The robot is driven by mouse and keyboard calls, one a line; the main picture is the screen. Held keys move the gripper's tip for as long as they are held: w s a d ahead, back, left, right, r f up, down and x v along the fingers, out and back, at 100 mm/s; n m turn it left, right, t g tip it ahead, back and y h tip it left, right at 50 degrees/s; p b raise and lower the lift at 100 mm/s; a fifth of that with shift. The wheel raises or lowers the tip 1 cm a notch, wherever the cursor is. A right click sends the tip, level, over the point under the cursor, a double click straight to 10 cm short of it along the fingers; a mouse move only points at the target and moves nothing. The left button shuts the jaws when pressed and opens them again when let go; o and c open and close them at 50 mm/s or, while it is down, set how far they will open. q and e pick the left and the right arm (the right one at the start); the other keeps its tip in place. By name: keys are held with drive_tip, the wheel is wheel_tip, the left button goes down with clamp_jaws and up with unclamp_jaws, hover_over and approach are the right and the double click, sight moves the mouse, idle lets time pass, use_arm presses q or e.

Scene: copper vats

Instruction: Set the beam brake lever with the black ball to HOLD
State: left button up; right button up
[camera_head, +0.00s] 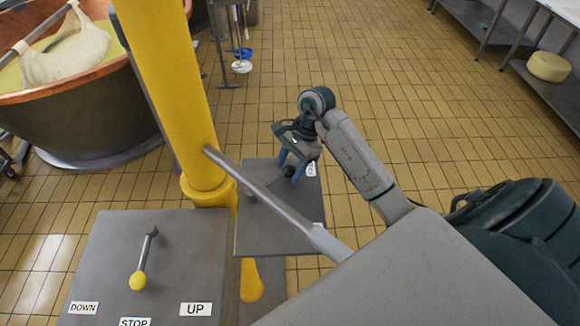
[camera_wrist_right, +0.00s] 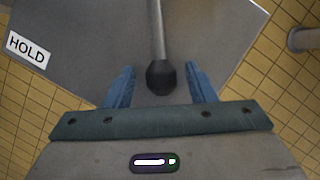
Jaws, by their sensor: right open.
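The black ball (camera_wrist_right: 161,77) is at the end of a grey lever rod (camera_wrist_right: 156,30) over a grey panel in the right wrist view. My right gripper (camera_wrist_right: 158,84) is open, with one blue finger on each side of the ball and gaps between. In the head view the gripper (camera_head: 292,163) is above the far part of the small grey panel (camera_head: 258,235), and the ball (camera_head: 288,171) shows between the fingers. The HOLD label (camera_wrist_right: 27,50) lies on the panel to the left of the ball in the wrist view. My left gripper is out of view.
A yellow column (camera_head: 165,80) stands left of the panel. A grey bar (camera_head: 265,197) slants across the panel. A second panel (camera_head: 100,245) carries a yellow-ball lever (camera_head: 138,280) and labels DOWN, STOP and UP (camera_head: 195,309). A copper vat (camera_head: 90,115) stands behind.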

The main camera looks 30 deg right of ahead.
drive_tip(key=shift+c, duration=0.8)
clamp_jaws()
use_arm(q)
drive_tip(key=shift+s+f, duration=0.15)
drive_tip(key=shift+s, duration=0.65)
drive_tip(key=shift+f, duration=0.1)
use_arm(e)
drive_tip(key=shift+f, duration=0.1)
